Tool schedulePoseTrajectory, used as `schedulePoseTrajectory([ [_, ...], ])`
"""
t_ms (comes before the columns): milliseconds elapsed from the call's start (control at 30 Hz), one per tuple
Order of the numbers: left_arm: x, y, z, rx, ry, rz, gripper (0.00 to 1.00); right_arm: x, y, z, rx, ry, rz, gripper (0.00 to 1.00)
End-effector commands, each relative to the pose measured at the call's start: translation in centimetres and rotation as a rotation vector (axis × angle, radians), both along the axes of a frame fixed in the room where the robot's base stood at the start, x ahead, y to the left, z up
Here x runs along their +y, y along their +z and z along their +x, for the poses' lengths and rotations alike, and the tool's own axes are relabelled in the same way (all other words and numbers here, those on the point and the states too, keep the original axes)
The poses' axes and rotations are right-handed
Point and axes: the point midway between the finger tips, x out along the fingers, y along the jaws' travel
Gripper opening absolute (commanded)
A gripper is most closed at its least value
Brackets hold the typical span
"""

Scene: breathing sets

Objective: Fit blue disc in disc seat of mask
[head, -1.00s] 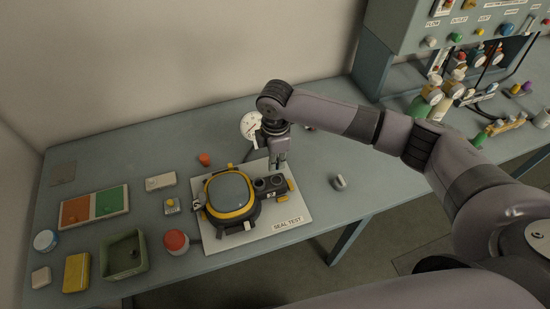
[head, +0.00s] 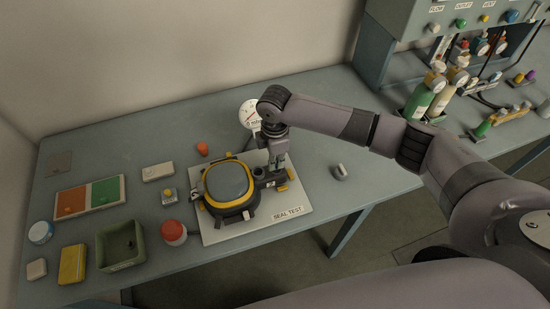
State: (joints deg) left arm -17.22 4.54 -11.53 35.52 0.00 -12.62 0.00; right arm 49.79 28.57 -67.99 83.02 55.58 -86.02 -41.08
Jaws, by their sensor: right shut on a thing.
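The mask (head: 229,182), dark with a yellow rim and grey visor, lies on the white SEAL TEST board (head: 240,234). A dark fitting (head: 263,183) sits at its right side; I cannot make out the disc seat. My right gripper (head: 278,166) points down over this fitting. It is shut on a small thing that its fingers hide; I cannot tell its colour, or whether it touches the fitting. I see no blue disc for certain; a round white piece with a blue top (head: 40,232) stands at the far left. My left gripper is out of view.
A gauge (head: 250,114) stands behind the board. A small grey-white piece (head: 341,172) lies right. Bottles (head: 440,100) stand far right.

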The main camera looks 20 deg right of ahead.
Motion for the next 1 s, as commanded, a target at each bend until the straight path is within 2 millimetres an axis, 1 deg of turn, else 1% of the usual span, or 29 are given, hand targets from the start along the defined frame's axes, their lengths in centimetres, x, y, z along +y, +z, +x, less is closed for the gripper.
schedulePoseTrajectory([
  [367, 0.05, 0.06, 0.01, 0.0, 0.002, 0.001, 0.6, 0.01, 0.06, -0.01, 0.0, 0.0, 0.0, 0.0],
  [667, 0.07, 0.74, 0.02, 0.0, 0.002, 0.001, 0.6, 0.07, 0.16, -0.02, 0.001, 0.001, 0.001, 0.0],
  [1000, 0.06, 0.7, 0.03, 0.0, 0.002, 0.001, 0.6, 0.04, 0.04, 0.0, 0.0, 0.001, 0.0, 0.0],
])
